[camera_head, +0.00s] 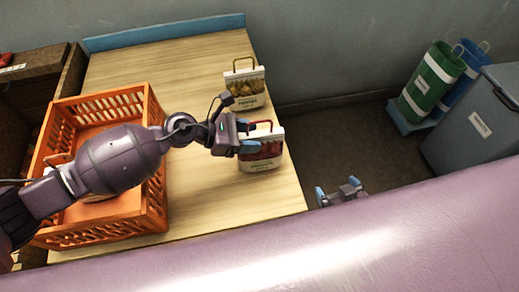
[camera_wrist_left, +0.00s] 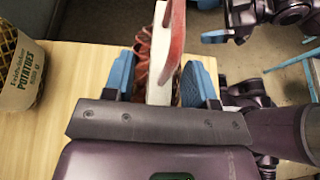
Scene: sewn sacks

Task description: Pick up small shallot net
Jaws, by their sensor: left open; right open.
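A small red net sack (camera_head: 262,158) with a white top band and a red handle stands near the table's right edge; its label is too small to read, so I cannot confirm that it is the shallot net. My left gripper (camera_head: 248,138) is open at its top. In the left wrist view the blue fingers of this gripper (camera_wrist_left: 158,76) are on either side of the white band and red handle (camera_wrist_left: 172,45), with gaps visible. The sack's lower part is hidden there. My right gripper (camera_head: 339,190) is open and empty, beyond the table's right edge.
A potato net (camera_head: 245,88) with a tan handle stands just behind the red sack. An orange crate (camera_head: 155,205) holding a partly hidden sack is on the left of the table (camera_head: 215,200). Green and blue bins (camera_head: 430,85) stand at the far right.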

